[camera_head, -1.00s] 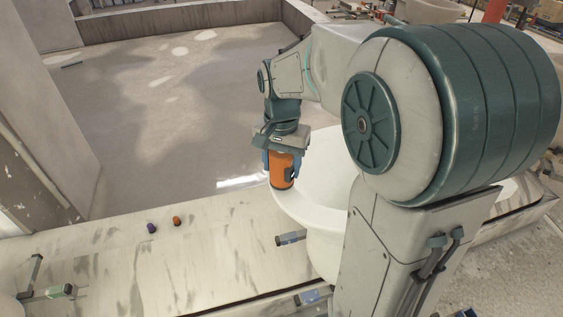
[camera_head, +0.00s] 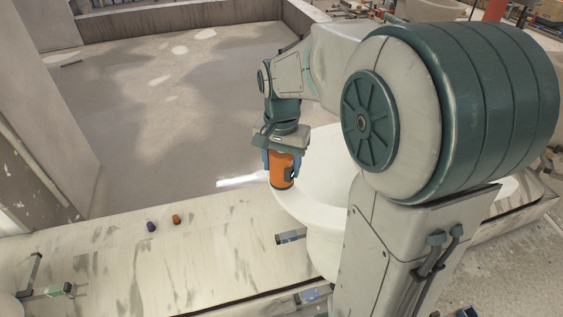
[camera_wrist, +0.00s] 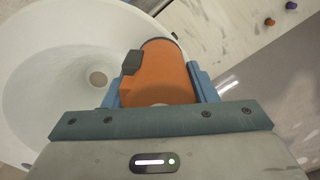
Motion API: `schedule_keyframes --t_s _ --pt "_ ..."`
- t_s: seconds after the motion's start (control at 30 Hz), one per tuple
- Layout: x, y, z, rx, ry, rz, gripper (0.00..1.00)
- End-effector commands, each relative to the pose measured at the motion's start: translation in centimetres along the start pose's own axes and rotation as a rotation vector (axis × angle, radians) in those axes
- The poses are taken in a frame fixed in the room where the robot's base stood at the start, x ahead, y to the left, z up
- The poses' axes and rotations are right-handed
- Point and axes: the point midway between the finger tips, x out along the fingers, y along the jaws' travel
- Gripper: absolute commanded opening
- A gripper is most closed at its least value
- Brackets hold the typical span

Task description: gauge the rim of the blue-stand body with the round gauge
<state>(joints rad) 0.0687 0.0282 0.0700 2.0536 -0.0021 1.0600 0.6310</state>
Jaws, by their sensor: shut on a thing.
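My gripper (camera_head: 281,172) is shut on the round gauge (camera_head: 283,166), an orange cylinder with a dark block on its side. In the wrist view the gauge (camera_wrist: 160,75) sits between the blue fingers. A white basin-like body (camera_head: 310,214) stands below and to the right; the gauge is at its left rim in the head view. I cannot tell whether the gauge touches the rim. A stand with a blue label (camera_head: 290,237) shows at the body's left foot. My arm hides much of the body. In the wrist view the body's bowl (camera_wrist: 60,70) and its drain hole show.
A purple piece (camera_head: 151,226) and an orange piece (camera_head: 176,219) lie on the pale ledge (camera_head: 130,262) at left. A stand with a green label (camera_head: 60,290) is at the lower left. Another blue label (camera_head: 311,296) shows at the bottom. The left ledge is mostly clear.

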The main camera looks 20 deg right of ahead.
Motion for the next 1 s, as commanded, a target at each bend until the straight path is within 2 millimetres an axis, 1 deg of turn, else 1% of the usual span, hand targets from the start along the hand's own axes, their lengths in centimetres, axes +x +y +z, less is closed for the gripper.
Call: schedule_keyframes --t_s 0.27,0.3,0.37,0.4,0.67,0.77,0.87,1.0 --pt "0.0 0.0 0.0 0.000 0.000 0.000 0.29" --pt "0.0 0.0 0.0 0.000 0.000 0.000 0.57" --pt "0.0 0.0 0.0 0.000 0.000 0.000 0.74" --pt "0.0 0.0 0.0 0.000 0.000 0.000 0.77" --pt "-0.1 0.0 0.0 0.000 0.000 0.000 0.77" --pt "-0.7 0.0 0.0 0.000 0.002 -0.001 0.77" --pt "-2.1 -0.1 -0.1 0.000 0.004 -0.002 0.77" --pt "-5.2 -0.1 -0.1 0.000 0.006 -0.004 0.77"
